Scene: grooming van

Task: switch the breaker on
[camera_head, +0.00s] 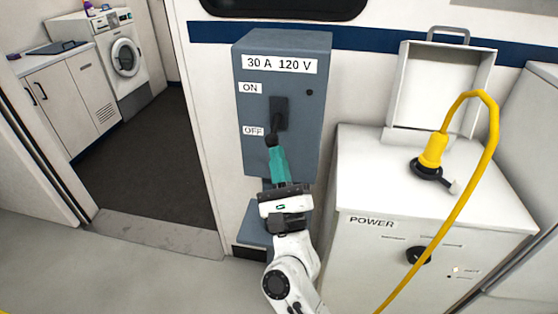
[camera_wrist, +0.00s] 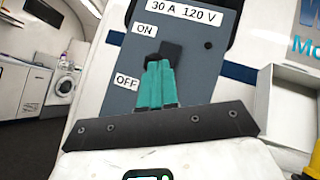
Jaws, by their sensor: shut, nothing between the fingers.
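The breaker box (camera_head: 255,160) is a blue-grey panel on the white wall, labelled "30 A 120 V", with ON above and OFF below. Its black lever (camera_head: 276,124) slants down from a dark plate, its knob end beside the OFF label (camera_head: 253,131). My gripper (camera_head: 272,148) has teal fingers and is shut with nothing between them. Its tips are right at the lever's lower end; whether they touch I cannot tell. In the wrist view the teal fingertips (camera_wrist: 159,66) cover part of the lever, and the dark plate (camera_wrist: 172,49) shows just above them.
A white cabinet marked POWER (camera_head: 350,260) stands to the right, with a yellow plug and cable (camera_head: 432,150) and an open white box (camera_head: 440,90) on top. At left, a doorway leads to a counter (camera_head: 60,100) and washing machine (camera_head: 126,57). The front floor is clear.

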